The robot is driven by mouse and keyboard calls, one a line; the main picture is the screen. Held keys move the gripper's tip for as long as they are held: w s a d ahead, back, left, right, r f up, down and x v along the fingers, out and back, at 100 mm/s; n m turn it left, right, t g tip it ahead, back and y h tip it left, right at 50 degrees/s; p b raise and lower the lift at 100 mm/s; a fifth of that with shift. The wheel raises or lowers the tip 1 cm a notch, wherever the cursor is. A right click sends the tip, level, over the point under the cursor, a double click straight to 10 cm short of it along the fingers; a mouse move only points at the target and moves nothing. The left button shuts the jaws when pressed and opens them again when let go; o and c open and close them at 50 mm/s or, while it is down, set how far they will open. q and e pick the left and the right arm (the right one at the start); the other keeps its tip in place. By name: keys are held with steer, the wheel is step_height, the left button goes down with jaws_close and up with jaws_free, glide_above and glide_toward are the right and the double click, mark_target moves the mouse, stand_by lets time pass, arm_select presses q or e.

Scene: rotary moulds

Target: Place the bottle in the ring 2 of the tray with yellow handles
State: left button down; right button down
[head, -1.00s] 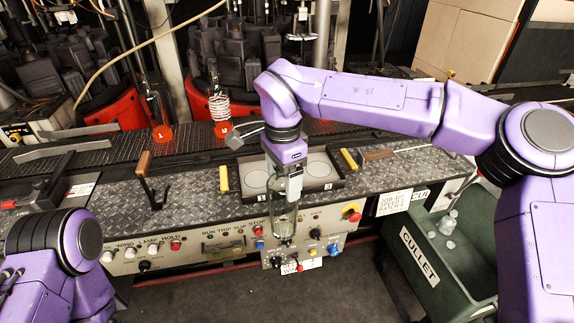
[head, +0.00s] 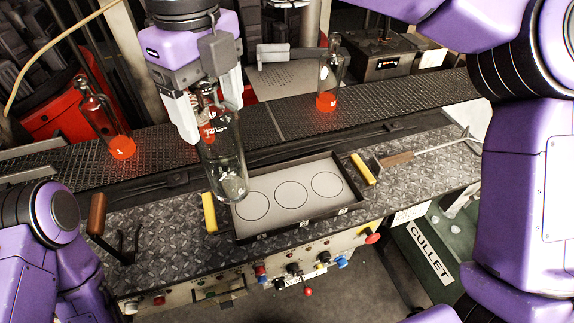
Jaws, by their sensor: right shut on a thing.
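My right gripper (head: 210,120) is shut on a clear glass bottle (head: 226,168), gripping its upper part. The bottle hangs base down, slightly tilted in the picture. Its base shows over the left end of the tray (head: 296,226), partly covering the left ring (head: 253,206); it seems to be above the tray floor. The tray has a yellow handle at the left (head: 209,212) and one at the right (head: 362,169). Its pale floor has three rings in a row; the middle ring (head: 291,195) and right ring (head: 326,185) are empty. The small front labels are unreadable. My left gripper is out of view.
Two bottles with glowing red bases, left (head: 120,146) and right (head: 327,98), stand on the dark conveyor (head: 260,122) behind the tray. A wooden-handled tool (head: 97,215) lies left, another (head: 396,159) right. A green cullet bin (head: 440,235) is at lower right.

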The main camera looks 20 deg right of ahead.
steer(key=w+d+f+p, duration=0.3)
steer(key=w+d+f, duration=0.1)
steer(key=d+f, duration=0.8)
steer(key=shift+w+d+f, duration=0.2)
steer(key=shift+d+f, duration=0.15)
steer(key=shift+d, duration=0.05)
steer(key=shift+f, duration=0.1)
jaws_free()
step_height(320, 180, up, 12)
